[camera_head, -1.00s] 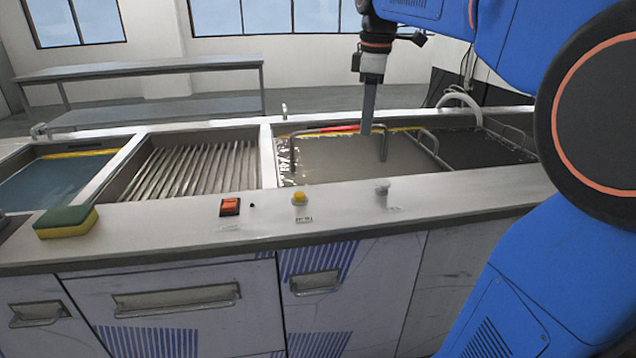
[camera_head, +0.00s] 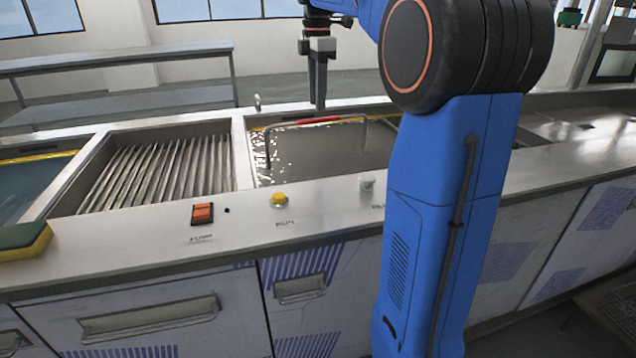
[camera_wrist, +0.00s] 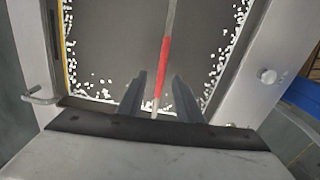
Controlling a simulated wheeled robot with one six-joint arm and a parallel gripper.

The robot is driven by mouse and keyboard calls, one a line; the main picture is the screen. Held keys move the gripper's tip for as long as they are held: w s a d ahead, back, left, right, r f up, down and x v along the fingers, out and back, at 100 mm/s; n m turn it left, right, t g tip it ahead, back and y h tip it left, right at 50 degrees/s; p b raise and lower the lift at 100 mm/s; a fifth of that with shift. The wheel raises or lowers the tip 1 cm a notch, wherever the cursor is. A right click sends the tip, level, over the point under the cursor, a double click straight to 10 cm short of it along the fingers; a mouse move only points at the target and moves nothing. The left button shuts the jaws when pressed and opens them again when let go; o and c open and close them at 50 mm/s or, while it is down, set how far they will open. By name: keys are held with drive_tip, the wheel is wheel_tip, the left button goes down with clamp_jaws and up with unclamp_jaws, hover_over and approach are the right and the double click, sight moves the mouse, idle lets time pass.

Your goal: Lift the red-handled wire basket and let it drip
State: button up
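The wire basket's red handle grip (camera_head: 320,120) shows above the cloudy liquid in the tank (camera_head: 240,150). The grey bail of the handle (camera_head: 267,150) runs down into the liquid, and the basket's body is hidden below the surface. My gripper (camera_head: 320,105) points down above the tank at the handle. In the wrist view the red grip (camera_wrist: 165,65) runs between the two fingers of my gripper (camera_wrist: 157,85). The fingers are apart with a gap on both sides of the grip.
A ribbed draining bay (camera_head: 160,170) lies left of the tank, with a blue-liquid basin (camera_head: 30,190) beyond it. An orange switch (camera_head: 202,213), a yellow button (camera_head: 278,200) and a sponge (camera_head: 25,240) are on the front ledge. A shelf (camera_head: 120,95) stands behind.

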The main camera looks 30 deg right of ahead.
wheel_tip(320, 180, down, 11)
drive_tip(key=shift+s+d, duration=0.15)
drive_tip(key=shift+s, duration=0.05)
drive_tip(key=shift+r, duration=0.15)
clamp_jaws()
